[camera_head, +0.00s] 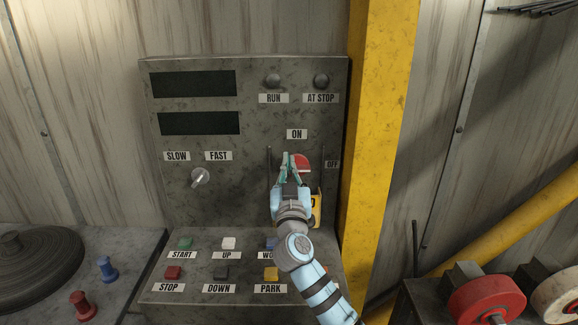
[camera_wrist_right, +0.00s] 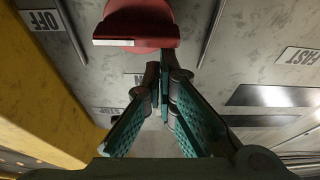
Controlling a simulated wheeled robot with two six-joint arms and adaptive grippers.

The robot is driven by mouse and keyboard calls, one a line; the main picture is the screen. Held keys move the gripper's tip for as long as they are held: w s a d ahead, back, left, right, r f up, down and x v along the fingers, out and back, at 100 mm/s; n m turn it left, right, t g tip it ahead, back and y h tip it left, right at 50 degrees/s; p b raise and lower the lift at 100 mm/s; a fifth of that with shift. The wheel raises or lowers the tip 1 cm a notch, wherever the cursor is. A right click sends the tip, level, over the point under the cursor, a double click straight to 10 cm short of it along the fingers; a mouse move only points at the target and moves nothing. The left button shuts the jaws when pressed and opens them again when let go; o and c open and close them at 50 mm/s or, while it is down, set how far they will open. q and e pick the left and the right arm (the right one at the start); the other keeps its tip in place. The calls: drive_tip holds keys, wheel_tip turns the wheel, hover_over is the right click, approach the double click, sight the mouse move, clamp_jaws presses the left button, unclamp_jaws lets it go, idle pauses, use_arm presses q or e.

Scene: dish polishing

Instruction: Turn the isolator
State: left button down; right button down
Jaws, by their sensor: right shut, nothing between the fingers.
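The isolator's red handle (camera_head: 303,162) is on the upright panel below the ON label (camera_head: 297,134) and left of the OFF label (camera_head: 332,164). Part of a yellow piece (camera_head: 317,210) shows below it, behind my arm. The handle (camera_wrist_right: 140,25) is at the top of the right wrist view, with a white mark on its edge. My right gripper (camera_head: 286,158) is shut and empty, its teal fingers just left of the handle in the head view. In the right wrist view its fingertips (camera_wrist_right: 161,72) are close to the handle; contact is unclear. My left gripper is out of view.
Dark upright bars flank the isolator, one at its left (camera_head: 268,165). A selector switch (camera_head: 200,178) is at the panel's left. Push buttons, including a green one (camera_head: 185,243), line the sloped desk below. A yellow post (camera_head: 378,130) stands close at the right.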

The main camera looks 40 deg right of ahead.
drive_tip(key=shift+w+a+f+n+t+y+p, duration=0.15)
drive_tip(key=shift+n+y, duration=0.1)
drive_tip(key=shift+n, duration=0.4)
drive_tip(key=shift+s+n+t+y+p, duration=0.15)
drive_tip(key=shift+n+y, duration=0.1)
drive_tip(key=shift+n, duration=0.4)
drive_tip(key=n, duration=0.1)
drive_tip(key=n+y+p, duration=0.1)
drive_tip(key=n, duration=0.1)
drive_tip(key=n+y+p, duration=0.1)
drive_tip(key=n, duration=0.1)
drive_tip(key=shift+w+a+f+t, duration=0.25)
drive_tip(key=shift+w+f+t, duration=0.05)
drive_tip(key=n+y+p, duration=0.1)
drive_tip(key=n+p, duration=0.1)
drive_tip(key=n, duration=0.1)
drive_tip(key=f+n+y+p, duration=0.1)
drive_tip(key=n+p, duration=0.2)
drive_tip(key=n, duration=0.1)
drive_tip(key=shift+a+f+y, duration=0.1)
drive_tip(key=shift+f+y, duration=0.05)
drive_tip(key=shift+y, duration=0.15)
drive_tip(key=shift+f+n+y+p, duration=0.4)
drive_tip(key=shift+n+p, duration=0.3)
drive_tip(key=shift+n, duration=0.3)
drive_tip(key=shift+f, duration=0.5)
drive_tip(key=shift+s+d+f+b, duration=0.1)
drive_tip(key=shift+d+f+b, duration=0.15)
drive_tip(key=shift+b, duration=0.2)
drive_tip(key=shift+a+r, duration=0.1)
